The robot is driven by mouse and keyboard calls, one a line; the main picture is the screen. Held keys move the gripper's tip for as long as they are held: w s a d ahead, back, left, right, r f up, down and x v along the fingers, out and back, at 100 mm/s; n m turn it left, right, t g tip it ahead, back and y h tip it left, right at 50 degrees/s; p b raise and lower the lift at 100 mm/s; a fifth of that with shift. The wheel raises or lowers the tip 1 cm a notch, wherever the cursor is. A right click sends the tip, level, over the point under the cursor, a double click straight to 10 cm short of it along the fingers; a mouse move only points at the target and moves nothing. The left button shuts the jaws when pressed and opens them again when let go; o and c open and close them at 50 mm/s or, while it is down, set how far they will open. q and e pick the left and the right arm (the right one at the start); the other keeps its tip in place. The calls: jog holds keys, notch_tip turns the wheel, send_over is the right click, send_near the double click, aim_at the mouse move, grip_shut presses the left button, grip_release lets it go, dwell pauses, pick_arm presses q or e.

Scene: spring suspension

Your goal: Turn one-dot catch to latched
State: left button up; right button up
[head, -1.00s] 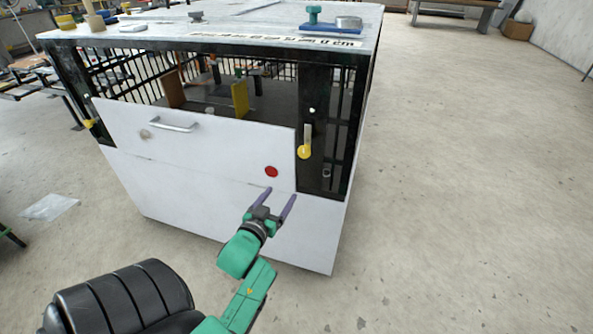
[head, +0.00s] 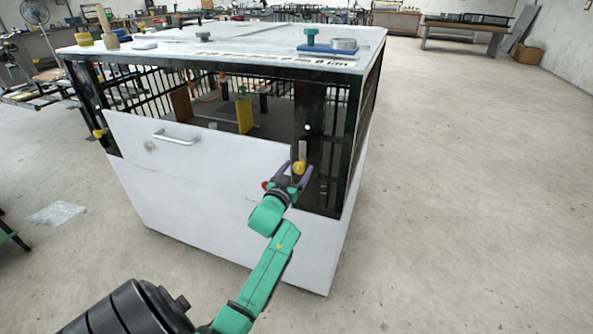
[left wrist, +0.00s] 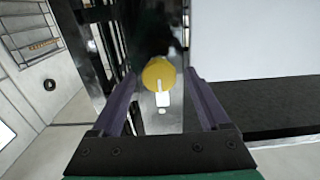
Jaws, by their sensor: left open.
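The catch on the cage's right front post has a round yellow knob (head: 299,168) with a pale bar (head: 302,150) pointing up. One white dot (head: 307,127) shows above it on the black post. My left gripper (head: 296,172) is open, its purple fingers in front of and around the knob's sides in the picture. In the left wrist view the yellow knob (left wrist: 158,72) sits between the open fingertips (left wrist: 160,76), with its pale bar and a white dot below. I cannot tell whether the fingers touch it. My right gripper is not in view.
The white front panel (head: 200,150) has a metal handle (head: 176,137). A red disc (head: 265,185) is partly hidden behind my gripper. Another yellow catch (head: 98,134) is on the left post. The cage top (head: 230,42) carries small objects. Floor at right is clear.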

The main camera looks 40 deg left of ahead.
pick_arm(q)
jog(key=shift+d, duration=0.1)
grip_shut()
jog(key=shift+f, duration=0.15)
dwell(1.1)
